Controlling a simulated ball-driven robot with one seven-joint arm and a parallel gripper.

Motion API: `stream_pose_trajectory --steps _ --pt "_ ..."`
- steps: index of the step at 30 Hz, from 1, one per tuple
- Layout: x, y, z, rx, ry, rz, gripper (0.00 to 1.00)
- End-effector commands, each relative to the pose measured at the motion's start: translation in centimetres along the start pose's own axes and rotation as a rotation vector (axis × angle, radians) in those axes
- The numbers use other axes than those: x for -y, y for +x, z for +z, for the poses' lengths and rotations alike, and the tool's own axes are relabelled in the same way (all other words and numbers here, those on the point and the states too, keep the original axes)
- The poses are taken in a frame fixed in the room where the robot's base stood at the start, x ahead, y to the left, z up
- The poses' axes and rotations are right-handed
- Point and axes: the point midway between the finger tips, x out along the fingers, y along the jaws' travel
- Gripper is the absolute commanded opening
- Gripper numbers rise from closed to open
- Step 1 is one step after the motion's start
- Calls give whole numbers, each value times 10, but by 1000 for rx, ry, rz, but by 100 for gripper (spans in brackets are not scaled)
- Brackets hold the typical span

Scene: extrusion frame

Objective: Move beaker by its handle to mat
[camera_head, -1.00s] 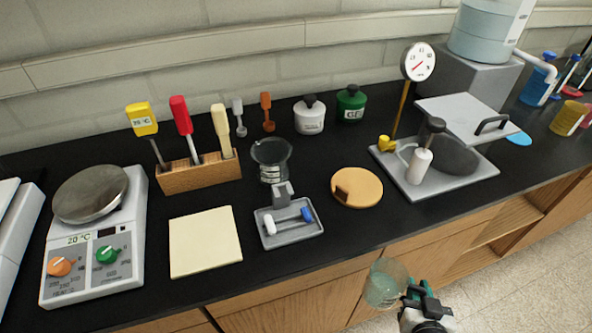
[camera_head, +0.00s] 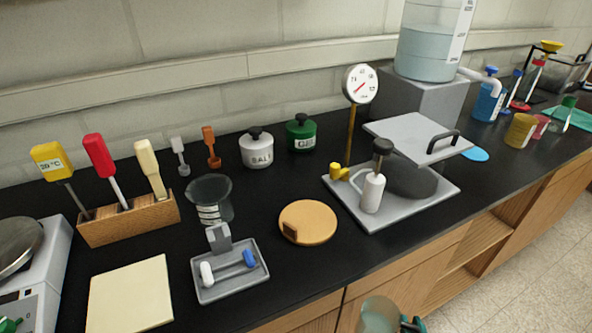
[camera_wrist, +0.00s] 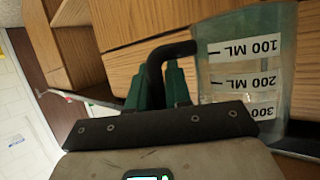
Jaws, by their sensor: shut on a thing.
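A clear beaker (camera_wrist: 243,75) with white volume labels is held by its black handle (camera_wrist: 172,50) in the wrist view. My gripper (camera_wrist: 173,82) is shut on that handle, with its green fingers on it and the beaker's body to the right. The beaker (camera_head: 379,316) also shows at the bottom edge of the head view, in front of the counter, with my gripper (camera_head: 413,325) partly cut off beside it. A green mat (camera_head: 568,117) lies at the far right of the counter. A flat cream pad (camera_head: 130,298) lies at the lower left. I cannot tell which is the task's mat.
A second glass vessel (camera_head: 210,198) stands behind a grey tray (camera_head: 231,284). A round wooden board (camera_head: 308,222) lies nearby. A grey press with a lid (camera_head: 418,138) and a gauge (camera_head: 360,84) stands right of it. Bottles (camera_head: 488,103) crowd the far right. Open black counter lies between.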

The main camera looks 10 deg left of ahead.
Motion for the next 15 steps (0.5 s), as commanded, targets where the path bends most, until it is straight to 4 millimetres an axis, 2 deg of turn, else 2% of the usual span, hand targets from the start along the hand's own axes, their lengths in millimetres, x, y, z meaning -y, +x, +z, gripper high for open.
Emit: stream_pose_trajectory --steps 8,15 --pt "24 -22 -9 -2 3 10 0" --pt "65 -60 -24 -3 12 26 0"
